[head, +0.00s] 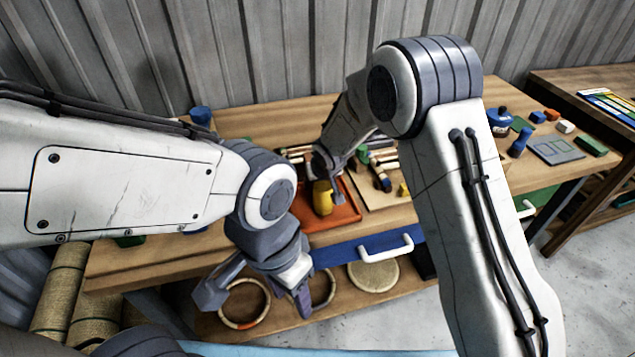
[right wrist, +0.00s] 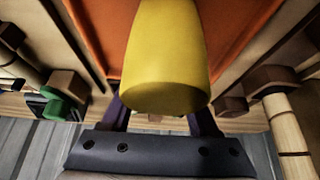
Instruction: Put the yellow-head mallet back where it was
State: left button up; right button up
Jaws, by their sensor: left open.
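The yellow-head mallet (head: 322,198) shows its yellow head over the orange tray (head: 348,214) on the workbench. In the right wrist view the yellow head (right wrist: 165,60) fills the middle, close to the camera, and its handle is hidden. My right gripper (head: 331,180) is at the mallet; its dark fingers show on either side of the head and pass behind it. Their tips are hidden, so I cannot tell whether they are closed on it. My left gripper (head: 256,300) is open and empty, in front of the bench's front edge.
A board with several wooden-handled tools (head: 378,160) lies right of the tray. A blue bottle (head: 500,122) and small blocks stand at the bench's right. A blue drawer with a white handle (head: 386,248) is below. Rings (head: 245,303) lie on the lower shelf.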

aim_at(324, 186)
jog(key=shift+r, duration=0.25)
jog(key=p+v, duration=0.1)
jog(key=v, duration=1.1)
jog(key=s+d+r+n+g, duration=0.2)
jog(key=s+g, duration=0.1)
jog(key=s, duration=1.3)
jog(key=s+d+r+n+g, duration=0.1)
jog(key=s+d+r+g, duration=0.1)
jog(key=s, duration=1.3)
jog(key=shift+s+d+n+g+h, duration=0.4)
jog(key=shift+d, duration=0.15)
jog(key=shift+r, duration=0.1)
